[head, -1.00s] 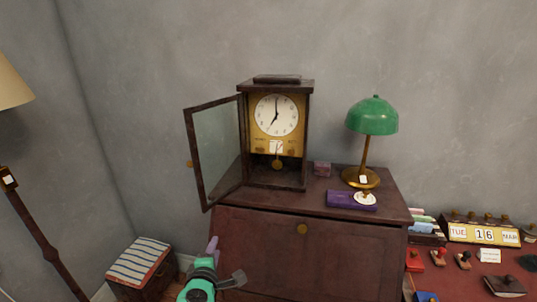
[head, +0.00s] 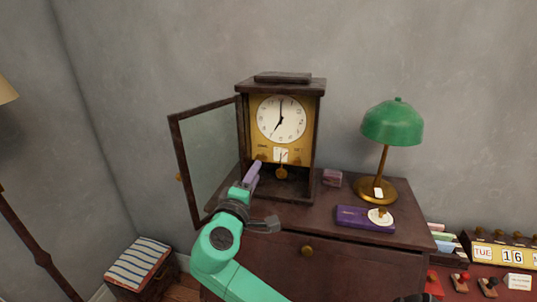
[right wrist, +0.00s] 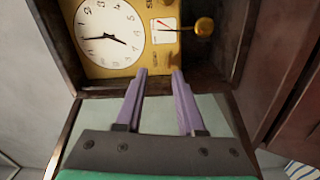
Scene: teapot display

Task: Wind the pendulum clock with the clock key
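The pendulum clock (head: 281,83) stands on the dark cabinet, its glass door (head: 210,158) swung open to the left. Its white dial (head: 281,119), brass plate and round brass pendulum bob (head: 281,173) show; the dial also fills the upper left of the right wrist view (right wrist: 108,33). My right gripper (head: 254,170) is in front of the clock's lower left part, by the open door. Its purple fingers (right wrist: 157,78) are apart with nothing between them. A round cream piece with a small brass-coloured part (head: 380,216) lies on a purple case (head: 362,219); I cannot make out a clock key for certain.
A green-shaded brass lamp (head: 391,122) stands on the cabinet (head: 330,205) right of the clock, with a small purplish box (head: 332,177) between. The open door and clock frame border my right gripper closely. A desk calendar (head: 497,253) and stamps are at lower right.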

